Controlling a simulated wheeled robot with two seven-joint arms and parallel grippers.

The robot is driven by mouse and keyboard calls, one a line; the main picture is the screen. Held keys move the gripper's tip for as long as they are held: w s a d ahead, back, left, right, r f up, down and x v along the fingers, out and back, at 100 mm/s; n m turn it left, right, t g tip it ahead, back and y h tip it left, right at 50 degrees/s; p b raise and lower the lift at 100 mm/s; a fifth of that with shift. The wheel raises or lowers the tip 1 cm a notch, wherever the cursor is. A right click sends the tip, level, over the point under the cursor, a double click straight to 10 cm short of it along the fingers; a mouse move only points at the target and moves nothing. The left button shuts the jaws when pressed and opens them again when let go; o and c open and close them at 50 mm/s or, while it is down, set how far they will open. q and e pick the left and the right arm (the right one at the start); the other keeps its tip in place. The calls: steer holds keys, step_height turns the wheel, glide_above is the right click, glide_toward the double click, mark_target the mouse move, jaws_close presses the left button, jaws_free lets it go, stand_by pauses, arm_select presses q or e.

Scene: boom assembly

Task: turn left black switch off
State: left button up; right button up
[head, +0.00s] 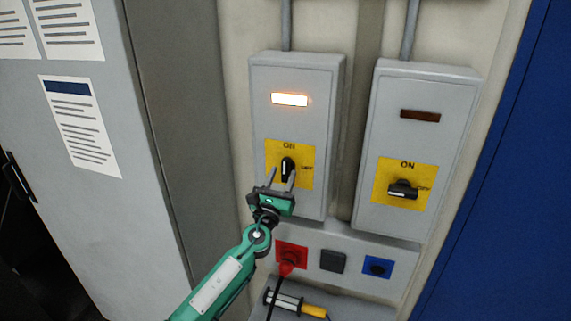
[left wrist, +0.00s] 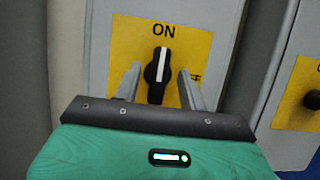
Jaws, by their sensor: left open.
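The left black switch (head: 288,169) sits on a yellow plate on the left grey box (head: 262,100). Its handle stands upright, pointing at ON, and the lamp (head: 290,99) above it is lit. My left gripper (head: 281,178) is open, its fingers just below and around the switch. In the left wrist view the switch (left wrist: 158,75) stands between the two open fingers (left wrist: 160,85), with a gap on each side; contact cannot be told. My right gripper is not in view.
The right grey box (head: 420,90) has a dark lamp (head: 420,115) and a black switch (head: 402,189) turned sideways toward OFF. Below are a red socket with a plug (head: 289,260), a black cover (head: 333,261) and a blue socket (head: 377,267). A grey cabinet (head: 90,190) stands at left.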

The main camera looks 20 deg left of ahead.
mark_target(284, 171)
arm_select(q)
steer(key=shift+x, duration=1.85)
steer(key=shift+c, duration=0.4)
steer(key=c, duration=0.6)
